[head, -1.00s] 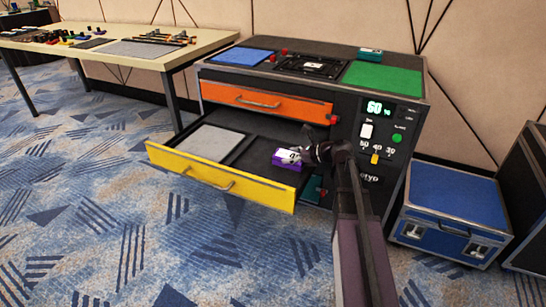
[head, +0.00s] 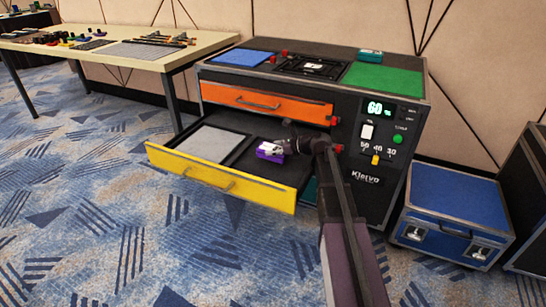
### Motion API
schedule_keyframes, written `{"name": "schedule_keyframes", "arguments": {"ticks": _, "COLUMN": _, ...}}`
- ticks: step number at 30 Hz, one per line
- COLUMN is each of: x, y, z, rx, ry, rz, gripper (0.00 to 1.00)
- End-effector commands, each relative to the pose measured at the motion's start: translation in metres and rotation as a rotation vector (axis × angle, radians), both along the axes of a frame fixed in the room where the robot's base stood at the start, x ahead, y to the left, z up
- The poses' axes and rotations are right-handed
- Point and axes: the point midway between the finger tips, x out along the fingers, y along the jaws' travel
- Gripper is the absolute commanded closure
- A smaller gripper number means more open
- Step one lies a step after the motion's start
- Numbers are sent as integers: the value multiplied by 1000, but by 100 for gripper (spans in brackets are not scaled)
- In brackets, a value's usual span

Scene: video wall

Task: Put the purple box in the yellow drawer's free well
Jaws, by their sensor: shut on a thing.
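The yellow drawer (head: 219,180) is pulled out from the black cabinet. Its left well holds a flat grey panel (head: 211,142); its right well (head: 284,172) has a bare dark floor. The purple box (head: 269,154), with a white top, is at the right well, toward its left side. My gripper (head: 279,147) is shut on the box from the right and hides part of it. I cannot tell whether the box touches the well floor.
The orange drawer (head: 267,104) above is closed. A blue case (head: 452,209) stands on the floor at right. A table (head: 110,50) with small items is at back left.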

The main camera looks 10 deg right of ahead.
Motion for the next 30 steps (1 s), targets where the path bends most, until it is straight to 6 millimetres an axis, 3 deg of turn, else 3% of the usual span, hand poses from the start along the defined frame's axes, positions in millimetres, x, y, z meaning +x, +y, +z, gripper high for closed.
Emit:
{"name": "schedule_keyframes", "arguments": {"ticks": 13, "x": 0, "y": -1, "z": -32, "rx": 1, "ry": 0, "rz": -1, "gripper": 75}}
{"name": "schedule_keyframes", "arguments": {"ticks": 30, "x": 0, "y": -1, "z": -37, "rx": 0, "ry": 0, "rz": -1, "gripper": 75}}
